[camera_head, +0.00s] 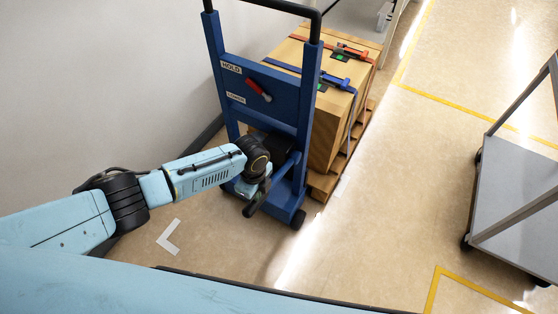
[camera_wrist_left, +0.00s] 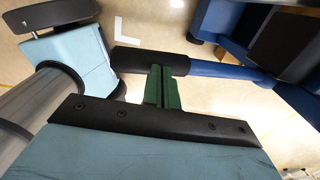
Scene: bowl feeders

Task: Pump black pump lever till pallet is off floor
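The black pump lever grip (camera_head: 253,206) sits on the end of a blue bar low on the front of the blue lift truck (camera_head: 270,85). In the left wrist view the grip (camera_wrist_left: 150,60) lies across the picture, its blue bar running right. My left gripper (camera_wrist_left: 164,88) has its green fingers close together, with their tips at the grip and touching or nearly touching it. Nothing shows between them. In the head view the gripper is mostly hidden by my wrist. The wooden pallet (camera_head: 319,187) carries a strapped box (camera_head: 325,120); any gap beneath it cannot be told. My right gripper is out of view.
The truck's panel has a red lever (camera_head: 258,90) between the HOLD and LOWER labels. A wall (camera_head: 90,80) stands close on the left. A grey cart (camera_head: 515,215) stands at the right. The floor between pallet and cart is clear, with yellow lines.

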